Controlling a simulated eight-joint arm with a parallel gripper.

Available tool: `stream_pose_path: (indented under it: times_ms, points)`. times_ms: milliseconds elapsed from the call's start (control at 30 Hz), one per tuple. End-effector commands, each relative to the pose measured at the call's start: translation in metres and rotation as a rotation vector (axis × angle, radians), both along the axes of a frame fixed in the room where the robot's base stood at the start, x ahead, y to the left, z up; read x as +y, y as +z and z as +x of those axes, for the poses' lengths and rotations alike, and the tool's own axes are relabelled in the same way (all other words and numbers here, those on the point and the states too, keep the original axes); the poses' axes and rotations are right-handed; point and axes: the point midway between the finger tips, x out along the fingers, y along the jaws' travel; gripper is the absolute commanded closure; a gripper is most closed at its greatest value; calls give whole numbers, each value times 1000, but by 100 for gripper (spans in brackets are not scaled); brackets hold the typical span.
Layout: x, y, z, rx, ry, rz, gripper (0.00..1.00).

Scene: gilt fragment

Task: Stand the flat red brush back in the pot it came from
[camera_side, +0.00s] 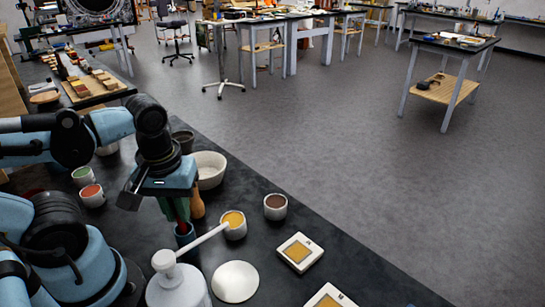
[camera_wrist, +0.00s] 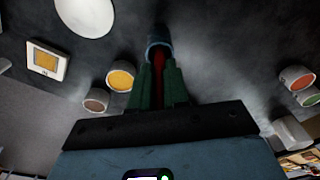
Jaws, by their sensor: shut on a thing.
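My gripper (camera_side: 180,215) points down with green fingers, which also show in the wrist view (camera_wrist: 158,82). It is shut on the red brush (camera_wrist: 158,62), a dark red strip between the fingers. In the side view the brush (camera_side: 182,226) shows only as a thin red piece. A small blue pot (camera_side: 185,238) stands on the dark table right below the fingers, and it also shows in the wrist view (camera_wrist: 158,41). The brush's lower end meets the pot's mouth; I cannot tell how far inside it is. The fingers hide most of the brush.
Close by stand a cup of yellow paint (camera_side: 234,228), a brown cup (camera_side: 276,207), a pale bowl (camera_side: 209,168) and an orange-brown wooden object (camera_side: 197,205). A white disc (camera_side: 235,282) lies flat.

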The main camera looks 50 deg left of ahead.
Motion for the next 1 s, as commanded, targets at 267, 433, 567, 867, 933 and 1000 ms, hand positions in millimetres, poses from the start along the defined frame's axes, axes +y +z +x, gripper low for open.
stream_pose_path:
  times_ms: [267, 433, 567, 867, 933, 1000]
  points:
    - [0, -2, 0, 0, 0, 0, 60]
    - [0, -2, 0, 0, 0, 0, 60]
    - [0, 0, 0, 0, 0, 0, 60]
    - [-2, 27, -2, 0, -1, 0, 60]
    - [-2, 37, -2, 0, -1, 0, 60]
    - [-3, 48, -3, 0, 0, 0, 60]
